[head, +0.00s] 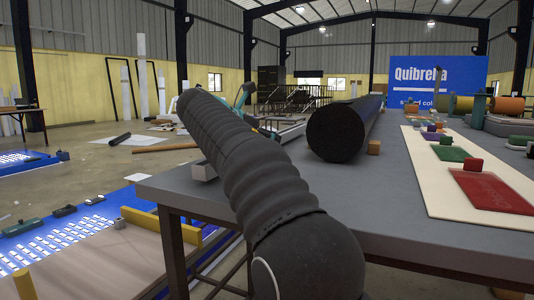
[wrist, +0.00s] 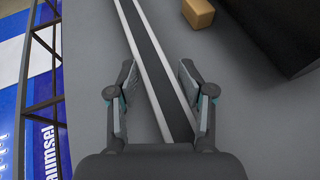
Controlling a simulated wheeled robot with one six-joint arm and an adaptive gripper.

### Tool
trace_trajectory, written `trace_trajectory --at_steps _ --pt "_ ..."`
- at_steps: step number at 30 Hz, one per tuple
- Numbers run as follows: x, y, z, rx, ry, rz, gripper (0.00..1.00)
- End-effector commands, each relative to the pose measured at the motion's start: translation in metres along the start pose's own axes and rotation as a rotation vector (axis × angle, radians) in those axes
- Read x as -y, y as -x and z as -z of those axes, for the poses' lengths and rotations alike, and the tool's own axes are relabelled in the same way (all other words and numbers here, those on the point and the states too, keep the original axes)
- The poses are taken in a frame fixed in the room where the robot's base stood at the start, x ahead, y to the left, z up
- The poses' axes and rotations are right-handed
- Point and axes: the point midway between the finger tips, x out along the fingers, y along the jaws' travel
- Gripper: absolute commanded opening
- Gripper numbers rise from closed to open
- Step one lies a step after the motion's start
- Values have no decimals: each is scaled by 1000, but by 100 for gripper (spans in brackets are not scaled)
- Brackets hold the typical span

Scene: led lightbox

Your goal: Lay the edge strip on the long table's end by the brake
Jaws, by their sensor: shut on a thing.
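The edge strip (wrist: 150,55), a long dark strip with pale edges, runs between the fingers of my gripper (wrist: 158,88) in the wrist view. My gripper is shut on it, one finger on each side. The strip is over the long table's grey top (wrist: 92,45); I cannot tell whether it touches it. In the head view my arm hides most of my gripper and the strip, near the left end of the long table (head: 385,205). I cannot make out the brake for certain.
A thick black roll (head: 338,130) lies on the table right of my arm, with a small tan block (head: 374,147) beside it. A cream board (head: 440,180) with coloured samples lies further right. A blue printed panel (head: 60,240) is at lower left.

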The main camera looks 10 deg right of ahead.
Motion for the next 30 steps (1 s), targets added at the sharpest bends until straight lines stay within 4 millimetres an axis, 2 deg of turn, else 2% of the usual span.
trace_trajectory --at_steps 2,13,14,16,26,30 --pt "0 -3 8 1 -1 -1 0" --pt "0 -3 7 1 0 -1 0" --pt "0 -3 8 0 1 -1 57" --pt "0 -3 8 0 1 -1 75" --pt "0 -3 7 0 1 -1 77" --pt "-1 6 6 0 1 -2 77"
